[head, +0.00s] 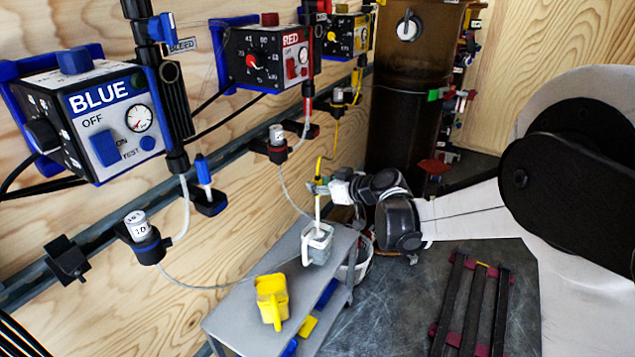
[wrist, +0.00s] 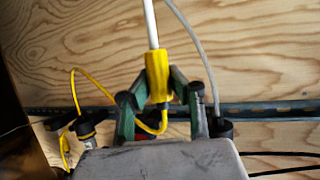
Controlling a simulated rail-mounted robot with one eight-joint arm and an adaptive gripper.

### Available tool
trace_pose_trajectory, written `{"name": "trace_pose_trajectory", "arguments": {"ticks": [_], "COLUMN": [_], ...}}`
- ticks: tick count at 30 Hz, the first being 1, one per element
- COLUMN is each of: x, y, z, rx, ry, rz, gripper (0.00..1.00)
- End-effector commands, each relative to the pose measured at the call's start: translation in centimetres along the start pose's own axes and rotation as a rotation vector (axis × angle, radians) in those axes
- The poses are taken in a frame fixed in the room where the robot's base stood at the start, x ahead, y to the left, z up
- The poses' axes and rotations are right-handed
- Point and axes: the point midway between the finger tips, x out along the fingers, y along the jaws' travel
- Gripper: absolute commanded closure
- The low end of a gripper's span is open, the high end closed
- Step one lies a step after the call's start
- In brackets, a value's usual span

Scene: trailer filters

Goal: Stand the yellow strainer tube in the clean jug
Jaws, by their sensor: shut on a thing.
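The yellow strainer tube (wrist: 157,72) has a yellow body and a thin white tube. My gripper (wrist: 158,108) is shut on its yellow part, one green finger on each side. In the head view my gripper (head: 322,186) holds the strainer tube (head: 318,170) roughly upright, its white tube pointing down. Below it a pale grey jug with a white rim (head: 316,249) stands near the far end of the grey shelf. The tube's lower end lines up with the jug's mouth; I cannot tell whether it is inside. A yellow hose runs from the strainer tube.
A yellow jug (head: 271,303) stands nearer on the grey shelf (head: 232,317). BLUE (head: 110,125), RED (head: 268,62) and yellow control boxes line the wooden wall, with hoses and bottle holders below. A dark brown tank (head: 402,110) stands behind my gripper.

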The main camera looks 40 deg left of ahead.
Motion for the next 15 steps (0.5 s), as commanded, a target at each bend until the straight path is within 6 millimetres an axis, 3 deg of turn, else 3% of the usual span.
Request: {"name": "trace_pose_trajectory", "arguments": {"ticks": [15], "x": [1.4], "y": [0.0], "z": [3.2], "rx": [0.000], "ry": [0.000], "rz": [0.000], "gripper": [1.00]}}
